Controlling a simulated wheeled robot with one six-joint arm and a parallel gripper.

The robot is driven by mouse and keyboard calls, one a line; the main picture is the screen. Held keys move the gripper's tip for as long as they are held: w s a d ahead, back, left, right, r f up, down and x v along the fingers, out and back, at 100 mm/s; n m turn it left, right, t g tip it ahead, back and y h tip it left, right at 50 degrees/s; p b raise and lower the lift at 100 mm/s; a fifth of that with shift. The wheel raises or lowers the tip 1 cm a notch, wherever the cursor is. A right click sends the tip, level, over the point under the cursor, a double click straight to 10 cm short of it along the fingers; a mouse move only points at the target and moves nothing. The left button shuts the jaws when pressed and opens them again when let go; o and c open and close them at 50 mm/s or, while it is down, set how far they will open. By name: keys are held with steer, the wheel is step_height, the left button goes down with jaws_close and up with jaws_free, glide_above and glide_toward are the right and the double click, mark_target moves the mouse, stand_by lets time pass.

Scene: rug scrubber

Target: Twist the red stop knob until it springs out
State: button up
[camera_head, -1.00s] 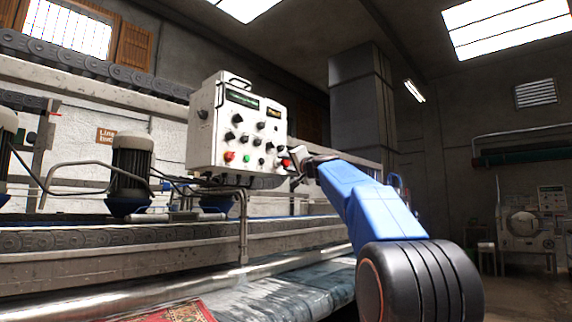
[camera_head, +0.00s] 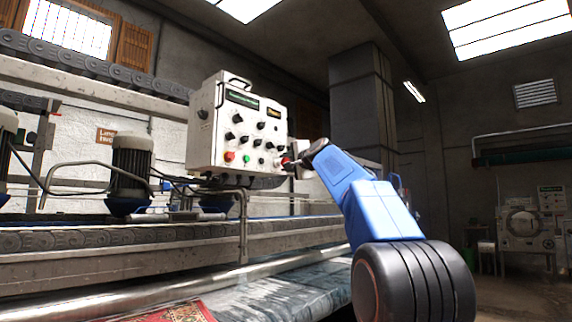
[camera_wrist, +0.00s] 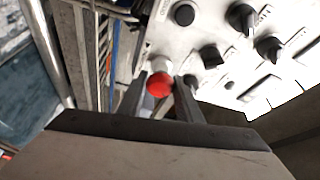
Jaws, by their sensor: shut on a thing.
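The red stop knob (camera_head: 285,161) is at the lower right of the white control box (camera_head: 207,130). My gripper (camera_head: 293,164) reaches it from the right. In the wrist view the round red knob (camera_wrist: 159,84) sits between the two dark fingers, with a pale round piece just behind it. My gripper (camera_wrist: 160,98) is shut on the knob, one finger on each side. The fingers partly hide the panel around it. Whether the knob is pressed in or out cannot be told.
A green button (camera_head: 246,159) is on the box's lower row. A conveyor frame (camera_head: 120,262) runs below the box. Free room lies to the right of my arm.

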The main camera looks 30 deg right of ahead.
stand_by(0.4)
steer(key=o, duration=1)
steer(key=shift+o, duration=0.2)
steer(key=s+f, duration=0.1)
steer(key=s, duration=1.6)
steer(key=shift+s+a+f, duration=0.15)
steer(key=shift+a+f, duration=0.05)
steer(key=shift+a, duration=0.1)
